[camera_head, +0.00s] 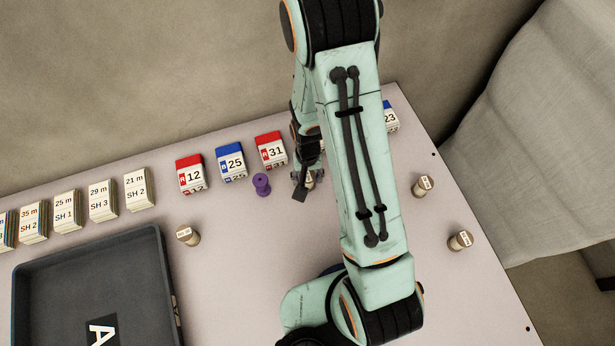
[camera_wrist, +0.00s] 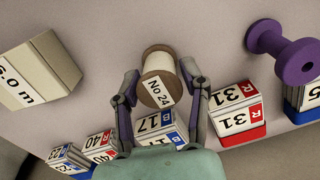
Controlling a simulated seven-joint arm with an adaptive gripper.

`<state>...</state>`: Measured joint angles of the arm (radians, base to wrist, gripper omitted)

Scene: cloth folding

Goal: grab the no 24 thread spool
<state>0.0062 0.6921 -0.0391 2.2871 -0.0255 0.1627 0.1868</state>
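The No 24 thread spool (camera_wrist: 159,78) stands in the wrist view with its "No 24" label facing my gripper. It has a tan wooden rim and pale thread. My gripper (camera_wrist: 160,82) has one finger on each side of it, with a small gap showing between at least the left finger and the spool. In the head view, my gripper (camera_head: 305,182) is low over the table near the red 31 card stack, and a small part of the spool (camera_head: 311,180) shows beside its fingers. My arm hides much of that area.
A purple spool (camera_head: 261,184) stands left of my gripper. Card stacks 12 (camera_head: 190,174), 25 (camera_head: 231,162) and 31 (camera_head: 270,150) line the back. Other spools stand at right (camera_head: 423,186) and left (camera_head: 187,236). A dark tray (camera_head: 160,290) is at front left.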

